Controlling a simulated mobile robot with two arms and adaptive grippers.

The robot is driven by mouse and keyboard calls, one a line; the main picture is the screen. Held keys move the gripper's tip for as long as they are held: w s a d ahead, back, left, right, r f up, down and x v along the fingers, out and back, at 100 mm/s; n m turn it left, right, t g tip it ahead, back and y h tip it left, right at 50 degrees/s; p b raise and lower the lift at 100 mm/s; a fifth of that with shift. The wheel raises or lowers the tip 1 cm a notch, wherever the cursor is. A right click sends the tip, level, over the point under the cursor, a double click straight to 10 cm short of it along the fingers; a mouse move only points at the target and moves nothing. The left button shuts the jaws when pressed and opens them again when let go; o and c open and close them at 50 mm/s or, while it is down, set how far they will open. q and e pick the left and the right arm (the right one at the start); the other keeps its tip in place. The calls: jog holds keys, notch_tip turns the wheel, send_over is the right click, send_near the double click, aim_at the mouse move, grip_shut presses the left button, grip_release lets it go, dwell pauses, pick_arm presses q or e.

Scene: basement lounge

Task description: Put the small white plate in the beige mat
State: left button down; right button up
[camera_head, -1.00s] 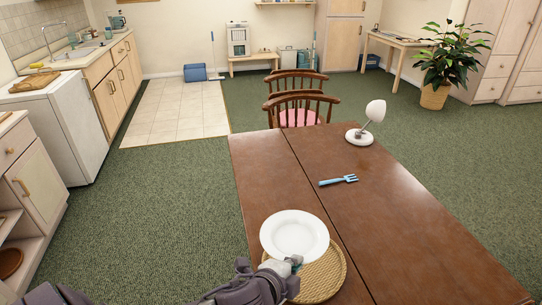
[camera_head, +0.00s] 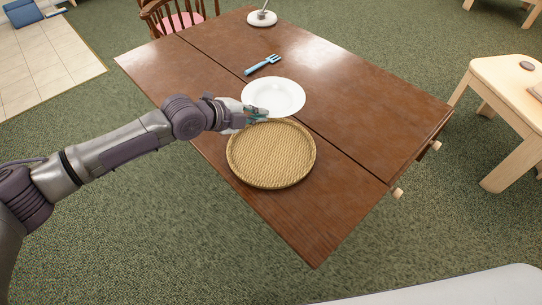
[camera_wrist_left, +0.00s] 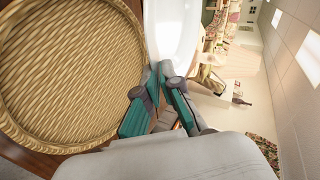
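The small white plate (camera_head: 276,95) is round and sits just beyond the beige mat in the head view, above or on the brown table. Whether it touches the table is not clear. The beige mat (camera_head: 271,157) is a round woven tray with a raised rim, empty, on the table's near part. My left gripper (camera_head: 262,114) is at the plate's near left rim. In the left wrist view, its fingers (camera_wrist_left: 160,72) close together on the rim of the plate (camera_wrist_left: 172,28), with the mat (camera_wrist_left: 65,70) beside them on the left. My right gripper is not in view.
A wooden chair (camera_head: 178,18) stands beyond. A light wooden table (camera_head: 508,95) is at the right. The table right of the plate is clear.

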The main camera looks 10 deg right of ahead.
pick_arm(q)
jog(key=shift+w+a+r, duration=0.1)
jog(key=shift+w+r, duration=0.35)
jog(key=shift+w, duration=0.25)
jog(key=shift+w+r, duration=0.1)
jog(key=shift+w, duration=0.05)
jog(key=s+f+p, duration=0.2)
jog(key=s+p, duration=0.1)
jog(key=s, duration=0.2)
send_over(258, 177)
notch_tip(258, 177, down, 5)
jog(key=shift+w+r+p, duration=0.1)
jog(key=shift+r+p, duration=0.1)
jog(key=shift+p, duration=0.25)
jog(key=shift+f, duration=0.15)
notch_tip(258, 177, down, 4)
jog(key=b, duration=0.4)
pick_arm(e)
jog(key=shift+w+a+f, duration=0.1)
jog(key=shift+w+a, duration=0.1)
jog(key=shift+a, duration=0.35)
